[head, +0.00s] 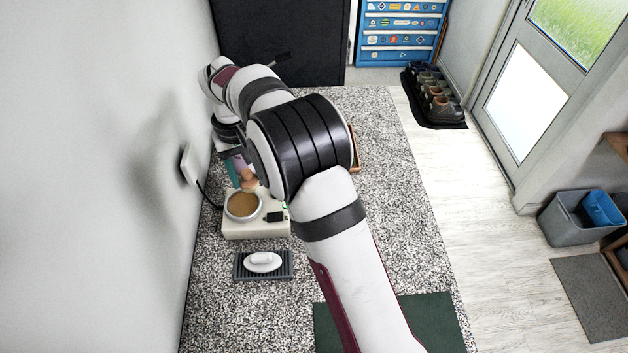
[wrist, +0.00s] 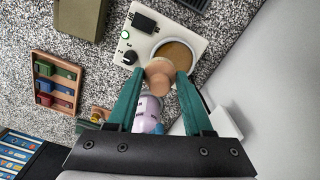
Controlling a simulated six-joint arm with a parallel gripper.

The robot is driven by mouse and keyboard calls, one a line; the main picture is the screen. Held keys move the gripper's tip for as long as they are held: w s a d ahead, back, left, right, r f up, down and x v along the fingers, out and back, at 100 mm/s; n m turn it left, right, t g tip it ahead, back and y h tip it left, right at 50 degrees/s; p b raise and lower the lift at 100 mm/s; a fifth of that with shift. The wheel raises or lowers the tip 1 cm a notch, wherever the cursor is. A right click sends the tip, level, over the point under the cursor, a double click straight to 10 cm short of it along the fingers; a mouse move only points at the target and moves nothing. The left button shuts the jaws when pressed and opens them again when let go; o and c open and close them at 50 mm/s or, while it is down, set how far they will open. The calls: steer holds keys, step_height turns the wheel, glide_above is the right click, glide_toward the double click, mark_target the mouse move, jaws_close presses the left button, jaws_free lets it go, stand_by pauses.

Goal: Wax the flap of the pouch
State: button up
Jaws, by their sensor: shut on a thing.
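My gripper (wrist: 158,75), with teal fingers, is shut on a tan, rounded piece (wrist: 160,72), perhaps an applicator. The same tan piece (head: 249,181) shows in the head view. The pan sits on a cream warmer (head: 240,231) with a dial and a dark display. An olive-green boxy thing (wrist: 80,18) beside the warmer in the wrist view may be the pouch; no flap is clear.
A wooden rack (wrist: 35,70) holds green, blue and red pieces. A white oval thing (head: 263,262) rests on a dark ribbed tray (head: 240,268). A wall box (head: 190,163) with a cord is left of the warmer. A dark green mat (head: 437,318) lies partly under my arm.

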steer(key=a, duration=0.3)
glide_above(243, 205)
steer(key=shift+f, duration=3.05)
steer(key=shift+f, duration=0.6)
step_height(243, 205, up, 7)
steer(key=shift+w+r, duration=0.1)
